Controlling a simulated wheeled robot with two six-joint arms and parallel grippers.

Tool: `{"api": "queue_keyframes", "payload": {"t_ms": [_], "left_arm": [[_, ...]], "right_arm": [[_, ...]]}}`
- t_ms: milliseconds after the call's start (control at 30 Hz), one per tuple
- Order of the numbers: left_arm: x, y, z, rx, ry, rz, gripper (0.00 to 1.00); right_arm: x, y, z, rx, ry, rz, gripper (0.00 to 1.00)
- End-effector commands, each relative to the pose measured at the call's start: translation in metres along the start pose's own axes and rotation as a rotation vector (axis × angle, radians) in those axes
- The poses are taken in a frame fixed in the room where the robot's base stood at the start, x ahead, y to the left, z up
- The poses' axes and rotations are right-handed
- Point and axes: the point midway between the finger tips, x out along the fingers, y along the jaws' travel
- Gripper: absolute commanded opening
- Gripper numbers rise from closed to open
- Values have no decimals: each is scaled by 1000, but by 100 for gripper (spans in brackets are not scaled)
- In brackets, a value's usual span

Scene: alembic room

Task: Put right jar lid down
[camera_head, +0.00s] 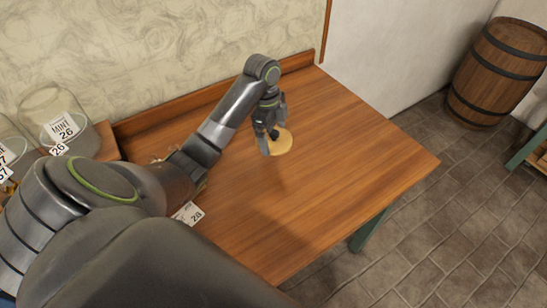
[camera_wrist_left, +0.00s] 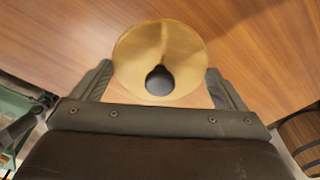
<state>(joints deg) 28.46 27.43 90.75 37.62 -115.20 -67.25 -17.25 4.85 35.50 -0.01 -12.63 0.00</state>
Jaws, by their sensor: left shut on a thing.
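A round tan jar lid (camera_head: 282,142) with a dark knob is at my left gripper (camera_head: 272,126), over the right part of the wooden table (camera_head: 350,150). In the left wrist view the lid (camera_wrist_left: 160,50) shows from its knob side, between the two fingers of the left gripper (camera_wrist_left: 160,85). The left gripper is shut on the lid. Whether the lid touches the tabletop or hangs just above it, I cannot tell. My right gripper is not in view.
A glass jar labelled "MINT 26" (camera_head: 55,115) stands at the left on a raised wooden piece. A label reading 28 (camera_head: 188,213) shows partly behind my arm. A barrel (camera_head: 497,75) stands on the floor at right. The table's right side is clear.

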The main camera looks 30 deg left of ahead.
Motion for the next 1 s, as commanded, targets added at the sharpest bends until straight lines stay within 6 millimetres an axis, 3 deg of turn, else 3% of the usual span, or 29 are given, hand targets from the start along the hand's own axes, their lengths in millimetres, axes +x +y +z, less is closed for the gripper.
{"api": "queue_keyframes", "payload": {"t_ms": [333, 533, 733, 1000], "left_arm": [[53, 0, 7, -3, 1, 1, 72], [67, 0, 9, -4, 1, 1, 72], [94, 1, 13, -3, 0, 2, 72], [96, 0, 14, -2, 0, 0, 72]], "right_arm": [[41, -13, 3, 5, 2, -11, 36], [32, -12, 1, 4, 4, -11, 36], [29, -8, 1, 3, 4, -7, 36], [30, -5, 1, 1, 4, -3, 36]]}}
